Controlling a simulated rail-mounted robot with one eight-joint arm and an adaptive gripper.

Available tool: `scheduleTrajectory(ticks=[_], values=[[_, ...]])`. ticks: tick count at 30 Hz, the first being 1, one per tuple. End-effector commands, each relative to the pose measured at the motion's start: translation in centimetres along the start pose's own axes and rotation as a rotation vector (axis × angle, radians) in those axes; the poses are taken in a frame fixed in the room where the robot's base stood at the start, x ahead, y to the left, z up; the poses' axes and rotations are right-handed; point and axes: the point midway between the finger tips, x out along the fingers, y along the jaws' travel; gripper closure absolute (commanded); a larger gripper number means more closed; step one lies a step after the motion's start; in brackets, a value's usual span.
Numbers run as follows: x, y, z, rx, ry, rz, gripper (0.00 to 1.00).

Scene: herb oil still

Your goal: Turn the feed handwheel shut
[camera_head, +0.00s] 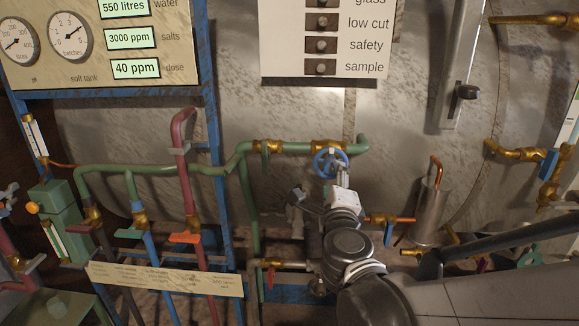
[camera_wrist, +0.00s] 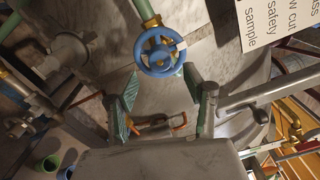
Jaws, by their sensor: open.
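A blue handwheel (camera_head: 331,162) sits on a brass valve (camera_head: 328,146) in the green pipe, at the centre of the head view. In the wrist view the handwheel (camera_wrist: 160,51) faces me, its spokes and hub clear. My gripper (camera_wrist: 161,82) is open and empty. Its two fingers point toward the lower part of the wheel, one on each side and just short of the rim in the picture. In the head view my gripper (camera_head: 340,178) is right below the wheel and partly hidden by my wrist. I cannot tell whether it touches the wheel.
The green pipe (camera_head: 205,169) runs left to more valves, with an orange-red lever (camera_head: 185,238) among them. A lettered plate (camera_head: 165,280) stands in front. A label board (camera_head: 325,40) hangs above.

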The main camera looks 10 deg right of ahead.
Motion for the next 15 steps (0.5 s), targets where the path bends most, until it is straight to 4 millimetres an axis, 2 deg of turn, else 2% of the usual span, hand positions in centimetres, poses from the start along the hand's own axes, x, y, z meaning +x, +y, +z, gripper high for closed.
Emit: scheduleTrajectory(ticks=[3, 9, 15], values=[[-2.0, 0.0, 0.1, 0.000, -0.002, 0.001, 0.53], [-4.7, 0.0, 0.0, 0.000, -0.002, 0.001, 0.53], [-6.3, 0.0, 0.1, 0.000, -0.001, 0.000, 0.53]])
